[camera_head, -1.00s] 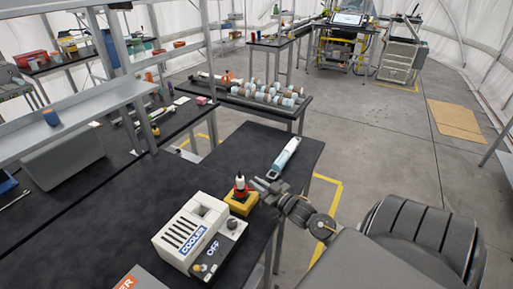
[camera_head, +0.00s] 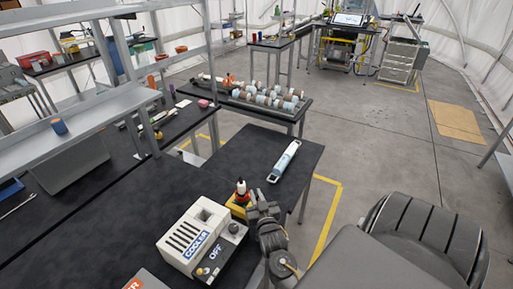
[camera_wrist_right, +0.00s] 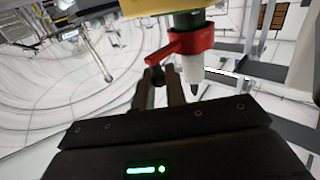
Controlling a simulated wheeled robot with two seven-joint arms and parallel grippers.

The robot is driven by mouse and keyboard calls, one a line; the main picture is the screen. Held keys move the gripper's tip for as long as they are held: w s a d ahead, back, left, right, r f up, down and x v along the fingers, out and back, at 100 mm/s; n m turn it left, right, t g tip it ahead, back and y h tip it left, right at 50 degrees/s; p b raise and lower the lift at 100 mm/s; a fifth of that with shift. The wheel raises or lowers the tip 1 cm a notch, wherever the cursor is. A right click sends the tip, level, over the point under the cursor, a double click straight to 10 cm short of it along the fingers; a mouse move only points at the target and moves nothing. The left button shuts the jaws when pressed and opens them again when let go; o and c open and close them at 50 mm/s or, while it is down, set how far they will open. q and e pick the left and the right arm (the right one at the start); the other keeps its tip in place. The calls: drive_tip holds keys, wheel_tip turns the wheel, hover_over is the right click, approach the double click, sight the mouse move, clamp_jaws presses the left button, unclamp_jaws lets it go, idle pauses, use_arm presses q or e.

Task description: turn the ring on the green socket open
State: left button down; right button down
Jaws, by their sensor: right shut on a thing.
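The green socket (camera_wrist_right: 190,20) shows in the wrist view, which looks upside down, against a yellow block (camera_wrist_right: 150,8). A red ring (camera_wrist_right: 197,40) with a side handle (camera_wrist_right: 163,52) goes around the socket. A white piece with a dark tip (camera_wrist_right: 193,70) stands out of it. In the head view the yellow block (camera_head: 238,211) sits beside the cooler, with the red ring and white piece (camera_head: 241,188) on top. My right gripper (camera_head: 254,203) is at its right side, its fingers (camera_wrist_right: 165,82) shut on the ring's handle. My left gripper is not in view.
A blue-white tool (camera_head: 284,160) lies farther back on the black table (camera_head: 235,150). A rack with several cylinders (camera_head: 265,102) is behind. The table between is clear.

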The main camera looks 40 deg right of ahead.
idle(0.3)
drive_tip(key=c, duration=1.5)
unclamp_jaws()
drive_tip(key=shift+s+a+f, duration=0.15)
drive_tip(key=shift+s+a, duration=0.1)
drive_tip(key=shift+s, duration=0.15)
drive_tip(key=b+v, duration=0.3)
drive_tip(key=v, duration=0.6)
drive_tip(key=shift+s+a+b, duration=0.2)
drive_tip(key=shift+s+b, duration=0.1)
drive_tip(key=shift+s, duration=0.1)
